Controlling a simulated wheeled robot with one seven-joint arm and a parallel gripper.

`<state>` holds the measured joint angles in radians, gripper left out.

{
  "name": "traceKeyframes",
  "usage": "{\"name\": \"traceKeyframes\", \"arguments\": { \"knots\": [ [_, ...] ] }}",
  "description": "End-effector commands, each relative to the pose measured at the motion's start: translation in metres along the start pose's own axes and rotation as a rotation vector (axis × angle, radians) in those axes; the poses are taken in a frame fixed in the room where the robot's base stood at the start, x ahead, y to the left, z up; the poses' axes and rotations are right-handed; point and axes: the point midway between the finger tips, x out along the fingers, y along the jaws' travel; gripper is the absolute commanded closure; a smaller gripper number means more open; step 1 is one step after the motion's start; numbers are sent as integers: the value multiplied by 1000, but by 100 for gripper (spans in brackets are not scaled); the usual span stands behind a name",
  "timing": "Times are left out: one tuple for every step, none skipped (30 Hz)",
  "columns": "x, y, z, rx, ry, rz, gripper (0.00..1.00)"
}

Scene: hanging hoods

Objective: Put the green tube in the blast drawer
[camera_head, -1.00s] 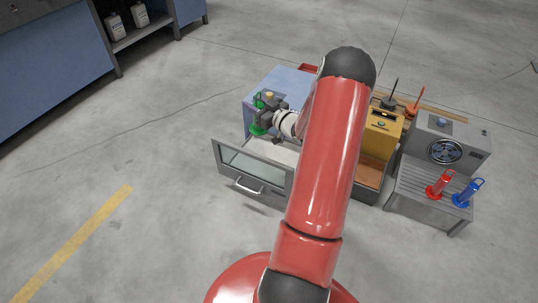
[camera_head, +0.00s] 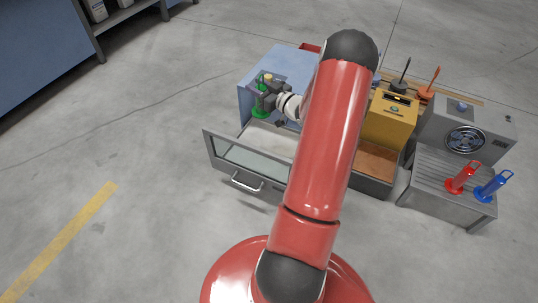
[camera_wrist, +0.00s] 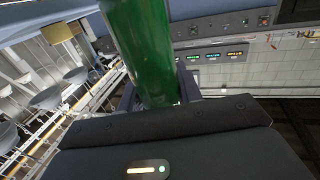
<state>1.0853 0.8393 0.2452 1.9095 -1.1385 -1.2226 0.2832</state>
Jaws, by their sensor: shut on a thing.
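The green tube (camera_head: 260,112) is upright in my gripper (camera_head: 266,101), in front of the blue cabinet (camera_head: 282,62). My gripper is shut on it; in the wrist view the tube (camera_wrist: 150,50) rises large between the fingers. A drawer below is pulled out, with a glass-windowed grey front (camera_head: 240,155) and a handle. The tube appears above the back part of this drawer's pale inside (camera_head: 265,135); its height over it is hard to tell. My red arm hides the drawer's right side.
Right of my arm stand a yellow unit (camera_head: 389,118) with a brown-floored tray, and a grey fan unit (camera_head: 465,135). The floor at left is clear.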

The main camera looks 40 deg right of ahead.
Motion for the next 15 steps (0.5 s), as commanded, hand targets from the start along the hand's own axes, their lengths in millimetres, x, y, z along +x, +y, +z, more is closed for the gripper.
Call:
{"name": "traceKeyframes", "arguments": {
  "knots": [
    [0,0,8,0,1,0,100],
    [0,0,11,0,1,0,100],
    [0,0,16,1,1,0,100],
    [0,0,20,2,1,0,100],
    [0,0,26,3,0,0,100],
    [0,0,35,5,0,0,100],
    [0,0,43,4,0,0,100],
    [0,0,51,5,-1,0,100],
    [0,0,63,5,-1,0,100],
    [0,0,71,5,-1,0,100],
    [0,0,79,5,-1,0,100],
    [0,0,89,4,0,1,100],
    [0,0,98,4,0,0,100],
    [0,0,106,4,0,0,100],
    [0,0,116,4,0,0,100]
  ]
}}
